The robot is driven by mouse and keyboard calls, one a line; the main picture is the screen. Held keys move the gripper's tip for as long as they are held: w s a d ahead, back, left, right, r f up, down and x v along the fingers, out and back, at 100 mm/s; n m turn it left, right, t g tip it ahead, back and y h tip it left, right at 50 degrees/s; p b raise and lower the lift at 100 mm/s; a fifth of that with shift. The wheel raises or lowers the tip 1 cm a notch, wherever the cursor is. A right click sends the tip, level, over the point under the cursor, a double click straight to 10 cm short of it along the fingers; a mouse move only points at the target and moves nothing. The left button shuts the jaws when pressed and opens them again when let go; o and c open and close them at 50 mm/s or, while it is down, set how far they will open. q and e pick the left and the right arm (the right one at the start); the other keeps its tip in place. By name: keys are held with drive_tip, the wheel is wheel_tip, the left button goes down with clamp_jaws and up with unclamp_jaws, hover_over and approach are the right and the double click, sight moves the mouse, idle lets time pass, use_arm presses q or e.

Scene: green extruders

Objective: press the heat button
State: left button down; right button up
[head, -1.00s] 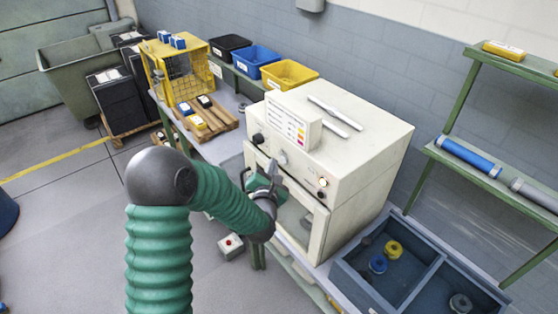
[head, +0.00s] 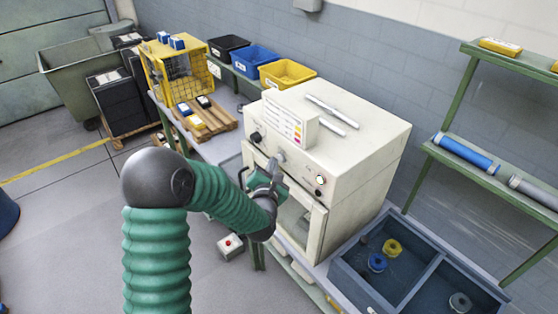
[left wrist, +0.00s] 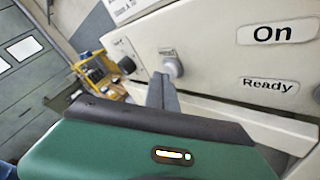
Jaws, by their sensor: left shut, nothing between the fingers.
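The white oven-like machine (head: 350,150) stands on the bench, with controls along its front panel. A pale round button or knob (head: 281,156) is on that panel. It also shows in the left wrist view (left wrist: 172,66), under a small label that I cannot read clearly. My left gripper (head: 273,168) is shut and empty at the front panel, just below this control. In the left wrist view its closed fingertips (left wrist: 163,80) are close under the control; I cannot tell whether they touch. No control is clearly readable as heat. My right gripper is out of view.
A dark knob (head: 257,137) is left of the pale control; a small lamp (head: 320,180) is to its right. "On" (left wrist: 277,34) and "Ready" (left wrist: 268,85) labels show close up. A blue divided bin (head: 437,262) stands right. A red-button box (head: 230,245) sits below.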

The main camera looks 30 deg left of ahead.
use_arm(q)
drive_tip(key=shift+s, duration=0.1)
drive_tip(key=s+a, duration=0.2)
drive_tip(key=s, duration=0.3)
drive_tip(key=shift+s+a, duration=0.2)
drive_tip(key=shift+s, duration=0.1)
idle(1.3)
